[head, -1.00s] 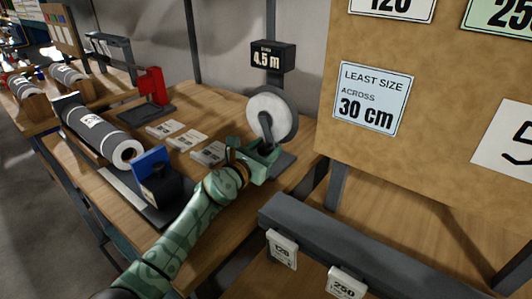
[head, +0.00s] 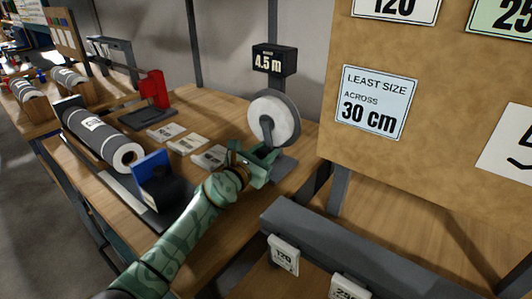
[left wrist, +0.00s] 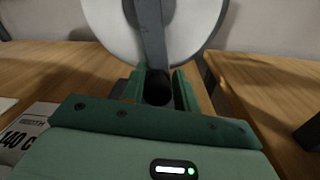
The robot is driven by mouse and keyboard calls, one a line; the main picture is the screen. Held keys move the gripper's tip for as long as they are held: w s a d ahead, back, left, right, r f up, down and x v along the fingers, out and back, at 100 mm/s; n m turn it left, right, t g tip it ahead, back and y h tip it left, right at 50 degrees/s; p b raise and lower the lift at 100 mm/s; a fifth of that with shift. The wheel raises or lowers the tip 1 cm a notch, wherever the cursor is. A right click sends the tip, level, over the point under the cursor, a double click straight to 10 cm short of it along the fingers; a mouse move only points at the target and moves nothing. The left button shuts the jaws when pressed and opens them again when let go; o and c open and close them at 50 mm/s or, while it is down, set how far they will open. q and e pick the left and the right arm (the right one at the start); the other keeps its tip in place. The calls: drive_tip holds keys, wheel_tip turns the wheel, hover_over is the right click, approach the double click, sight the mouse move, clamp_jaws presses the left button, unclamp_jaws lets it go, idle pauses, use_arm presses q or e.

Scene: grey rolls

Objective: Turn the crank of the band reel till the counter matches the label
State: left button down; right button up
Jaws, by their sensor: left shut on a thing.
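The band reel (head: 273,119), a white disc with a grey rim, stands at the back of the wooden bench. Above it a black counter (head: 272,61) reads 4.5 m. The grey crank (left wrist: 152,38) runs down across the reel's face in the left wrist view, with its dark handle (left wrist: 157,88) between the fingers. My green left gripper (head: 262,158) is shut on that handle, low in front of the reel; it also shows in the left wrist view (left wrist: 158,88). My right gripper is out of view.
A grey roll (head: 95,135) lies on the bench at left, near a blue and black block (head: 157,180) on a dark rail.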

use_arm(q)
drive_tip(key=shift+w+a+f+m+b, duration=0.15)
drive_tip(key=shift+a+m+b, duration=0.1)
drive_tip(key=shift+m, duration=0.25)
drive_tip(key=shift+w+a+f+m+b, duration=0.1)
drive_tip(key=shift+w+m+b, duration=0.1)
drive_tip(key=shift+m, duration=0.3)
drive_tip(key=shift+w+a+m+b, duration=0.15)
drive_tip(key=shift+a+m+b, duration=0.15)
drive_tip(key=shift+m, duration=0.4)
drive_tip(key=shift+w+a+m, duration=0.2)
drive_tip(key=shift+a+m, duration=0.1)
drive_tip(key=shift+m, duration=0.4)
drive_tip(key=shift+w+a+r+m+b, duration=0.2)
drive_tip(key=shift+a+m+b, duration=0.1)
drive_tip(key=shift+m+b, duration=0.3)
drive_tip(key=shift+m+h, duration=0.4)
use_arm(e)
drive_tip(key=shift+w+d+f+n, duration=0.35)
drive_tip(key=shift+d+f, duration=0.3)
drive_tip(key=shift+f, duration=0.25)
